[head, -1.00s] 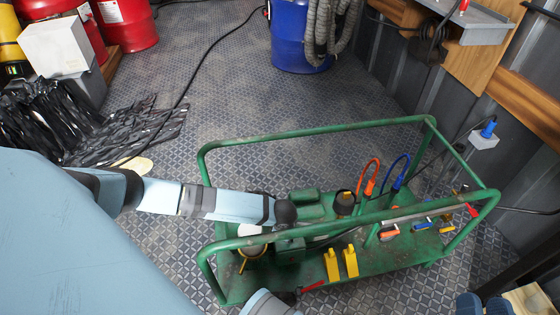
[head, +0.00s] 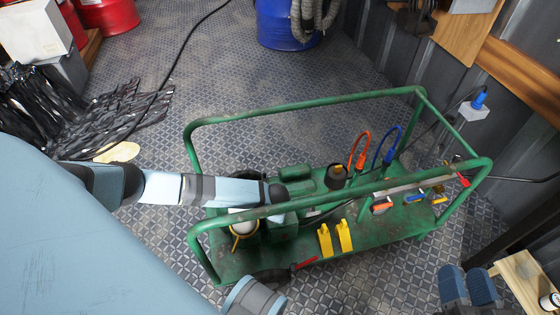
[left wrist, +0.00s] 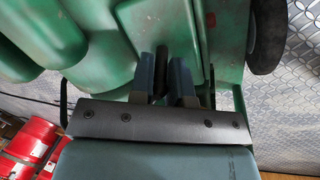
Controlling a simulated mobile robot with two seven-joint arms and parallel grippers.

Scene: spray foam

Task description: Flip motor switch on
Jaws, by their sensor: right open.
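The spray foam machine sits in a green tubular frame (head: 310,105) on the floor, in the middle of the head view. I cannot make out the motor switch clearly in the head view. My left arm reaches over the machine's left end, and its fingers are hidden there. In the left wrist view my left gripper (left wrist: 164,62) points at the green machine body (left wrist: 110,30). Its fingers stand apart on either side of a dark upright piece (left wrist: 160,72); I cannot tell whether they touch it. My right gripper (head: 465,273) is open and empty at the lower right.
Yellow handles (head: 334,239) and orange and blue hoses (head: 388,145) are on the machine. A blue drum (head: 286,25) stands behind it. A wheel (left wrist: 268,35) shows in the left wrist view. A wooden piece (head: 525,275) lies beside my right gripper.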

